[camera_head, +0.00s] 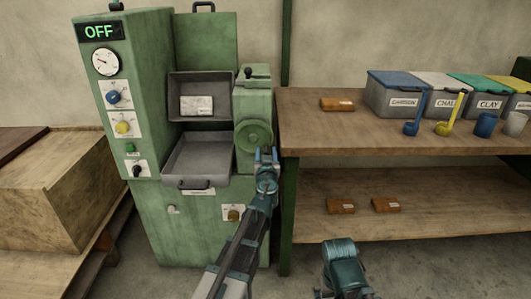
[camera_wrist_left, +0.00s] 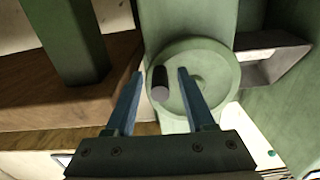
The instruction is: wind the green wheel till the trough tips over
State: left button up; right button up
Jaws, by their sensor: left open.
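The green wheel (camera_head: 253,136) is on the right side of the green machine (camera_head: 159,222). It also shows in the left wrist view (camera_wrist_left: 213,78), with a dark knob (camera_wrist_left: 159,83) standing out from its face. My left gripper (camera_head: 266,154) is open in front of the wheel. In the left wrist view its two blue fingers (camera_wrist_left: 160,78) lie either side of the knob, with gaps; I cannot tell how deep it sits. A grey open trough (camera_head: 197,158) with a front handle sits level in the machine. A grey recess (camera_head: 200,82) holding a pale label is above it.
The machine's panel reads OFF (camera_head: 99,31), above a gauge and several knobs. A wooden bench (camera_head: 330,130) with lidded bins and scoops stands close on the right. A wooden crate (camera_head: 50,200) is at the left. Part of my right arm shows at bottom right.

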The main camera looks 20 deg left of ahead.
pick_arm(q)
grip_shut()
dwell(1.4)
